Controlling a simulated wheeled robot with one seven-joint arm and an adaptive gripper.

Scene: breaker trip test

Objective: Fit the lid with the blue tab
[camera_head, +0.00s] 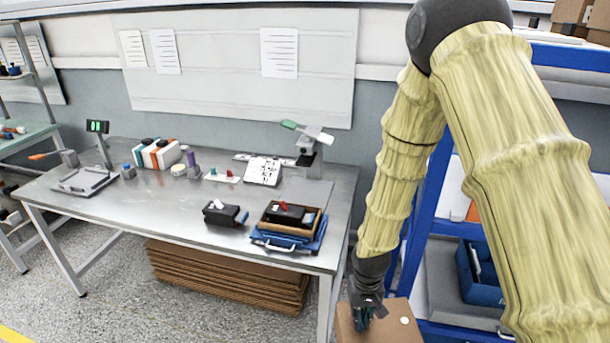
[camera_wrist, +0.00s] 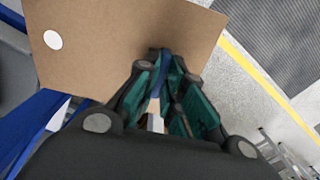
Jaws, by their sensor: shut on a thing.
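A flat brown cardboard panel with a round white spot, which looks like the lid (camera_head: 385,328), is at the bottom of the head view, right of the table. It also fills the upper left of the wrist view (camera_wrist: 110,50). My gripper (camera_head: 363,317) is over its upper left part in the head view. In the wrist view, my gripper (camera_wrist: 163,62) has its fingertips shut on a small dark blue piece, which looks like the blue tab (camera_wrist: 165,60). The fingers hide most of the tab. I cannot tell what is under the panel.
A metal table (camera_head: 160,200) stands to the left, with a blue tray (camera_head: 290,240), a black device (camera_head: 225,213) and a microscope-like stand (camera_head: 310,147). Flat cardboard (camera_head: 230,275) is stacked under it. A blue rack with a blue bin (camera_head: 485,290) is at the right.

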